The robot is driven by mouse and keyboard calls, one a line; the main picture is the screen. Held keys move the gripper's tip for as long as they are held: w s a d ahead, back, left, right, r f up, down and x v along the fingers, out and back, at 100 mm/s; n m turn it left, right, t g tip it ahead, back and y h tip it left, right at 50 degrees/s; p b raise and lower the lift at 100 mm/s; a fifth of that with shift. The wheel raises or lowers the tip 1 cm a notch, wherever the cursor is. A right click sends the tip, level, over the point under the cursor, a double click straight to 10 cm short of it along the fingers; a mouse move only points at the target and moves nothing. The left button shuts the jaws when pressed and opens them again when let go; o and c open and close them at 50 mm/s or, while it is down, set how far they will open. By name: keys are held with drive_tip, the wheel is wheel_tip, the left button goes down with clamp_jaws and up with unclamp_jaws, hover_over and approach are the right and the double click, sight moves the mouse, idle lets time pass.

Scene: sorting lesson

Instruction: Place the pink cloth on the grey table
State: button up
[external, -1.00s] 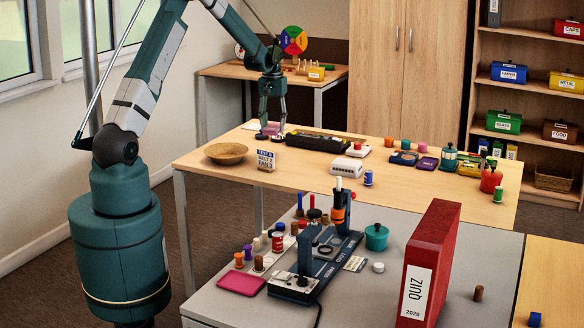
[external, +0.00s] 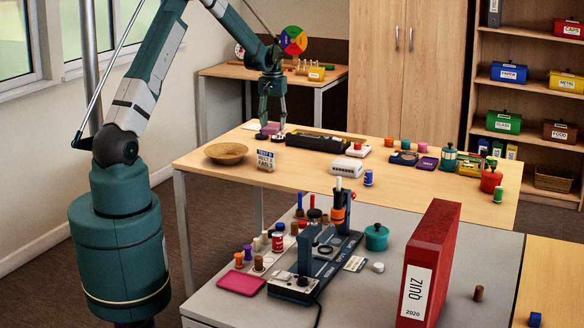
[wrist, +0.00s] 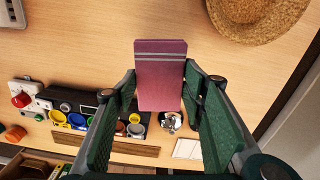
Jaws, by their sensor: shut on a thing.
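My gripper (external: 272,122) is at the far left end of the wooden table in the external view. In the wrist view my gripper (wrist: 158,105) has its green fingers on either side of a folded pink cloth (wrist: 160,75) with pale stripes, and is shut on it. The cloth shows as a small pink patch (external: 272,129) between the fingertips in the external view. Any gap between cloth and tabletop is hard to judge. The grey table (external: 205,300) stands nearer the camera. A flat magenta piece (external: 240,283) lies on its left part.
The grey table holds a dark device (external: 305,285), several spools and pegs, a teal pot (external: 376,238) and an upright red binder (external: 430,265).

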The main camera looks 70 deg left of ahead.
drive_tip(key=w+d+m, duration=0.1)
drive_tip(key=w+d, duration=0.4)
drive_tip(key=d, duration=0.4)
drive_tip(key=w+d+m, duration=0.2)
drive_tip(key=w+d, duration=0.3)
drive_tip(key=d, duration=0.5)
drive_tip(key=w+d+m, duration=0.1)
drive_tip(key=w+d, duration=0.4)
drive_tip(key=d, duration=0.5)
drive_tip(key=shift+m, duration=0.3)
drive_tip(key=d+m, duration=0.7)
drive_tip(key=d, duration=4.1)
drive_tip(key=s+d+m, duration=0.2)
drive_tip(key=s+d, duration=0.6)
drive_tip(key=d, duration=0.5)
drive_tip(key=s+d+m+p, duration=0.1)
drive_tip(key=s+d+m, duration=0.2)
drive_tip(key=s+d, duration=0.6)
drive_tip(key=s+d+m, duration=0.3)
drive_tip(key=s+d, duration=0.5)
drive_tip(key=d, duration=0.9)
drive_tip(key=shift+s+r, duration=0.15)
drive_tip(key=shift+s, duration=0.15)
